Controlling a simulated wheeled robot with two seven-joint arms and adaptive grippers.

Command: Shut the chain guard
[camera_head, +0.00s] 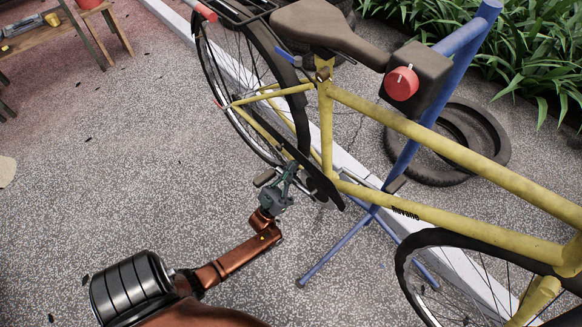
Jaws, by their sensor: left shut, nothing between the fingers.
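The yellow bicycle (440,150) hangs in a blue stand. Its dark chain guard (325,189) is a long, narrow piece running along the lower frame by the crank, sloping down to the right. I cannot tell from here how far it stands open. My left gripper (291,168) is shut and empty, with its fingertips at the near side of the guard's middle. The gripper hides part of the guard, and I cannot tell whether they touch. My right gripper is not in view.
The blue stand (465,55) carries a dark box with a red knob (401,83); its legs spread under the bicycle. Tyres (470,150) lie behind it. A wooden bench (40,35) stands at the far left. The paving at left is mostly clear.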

